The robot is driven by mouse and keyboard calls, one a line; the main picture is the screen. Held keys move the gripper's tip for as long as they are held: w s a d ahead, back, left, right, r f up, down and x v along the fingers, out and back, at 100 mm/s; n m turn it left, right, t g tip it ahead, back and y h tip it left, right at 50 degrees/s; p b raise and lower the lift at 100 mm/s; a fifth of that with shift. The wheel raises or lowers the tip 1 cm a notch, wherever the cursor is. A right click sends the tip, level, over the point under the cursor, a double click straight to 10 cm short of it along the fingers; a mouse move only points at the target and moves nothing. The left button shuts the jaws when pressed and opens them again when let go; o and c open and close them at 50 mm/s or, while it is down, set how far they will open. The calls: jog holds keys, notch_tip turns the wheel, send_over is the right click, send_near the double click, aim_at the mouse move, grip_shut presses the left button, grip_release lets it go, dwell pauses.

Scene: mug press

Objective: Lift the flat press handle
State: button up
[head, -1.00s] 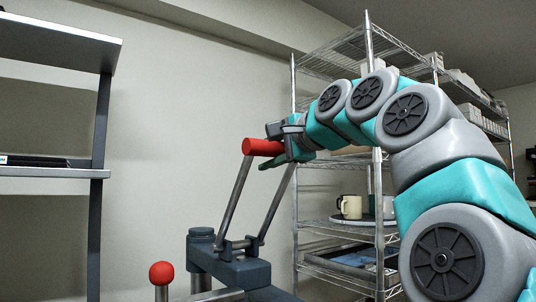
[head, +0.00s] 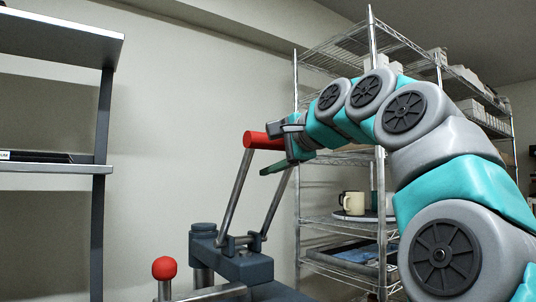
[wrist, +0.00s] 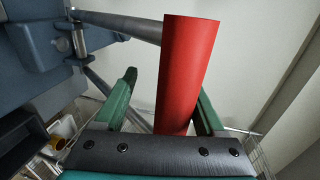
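The flat press handle is a red cylinder (head: 258,140) across the top of two grey metal rods (head: 233,195). The rods rise, leaning to the right, from the dark blue-grey press body (head: 240,264). In the wrist view the red handle (wrist: 188,70) runs between the green fingers of my gripper (wrist: 165,92). The left finger is clear of it. The right finger is very close beside it; I cannot tell whether they touch. In the head view my gripper (head: 272,150) is open, one finger above the handle and one below. The handle's far end is hidden behind my gripper.
A red ball knob (head: 164,268) stands on the press at the lower left. A wire shelf (head: 345,222) with mugs (head: 351,204) is behind my arm. A grey shelf unit (head: 100,190) stands at the left. The wall behind the handle is bare.

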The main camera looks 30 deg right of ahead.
aim_at(282, 145)
jog(key=shift+s+r, duration=0.15)
jog(key=v, duration=0.7)
jog(key=shift+s+r, duration=0.1)
jog(key=shift+s, duration=0.25)
dwell(0.5)
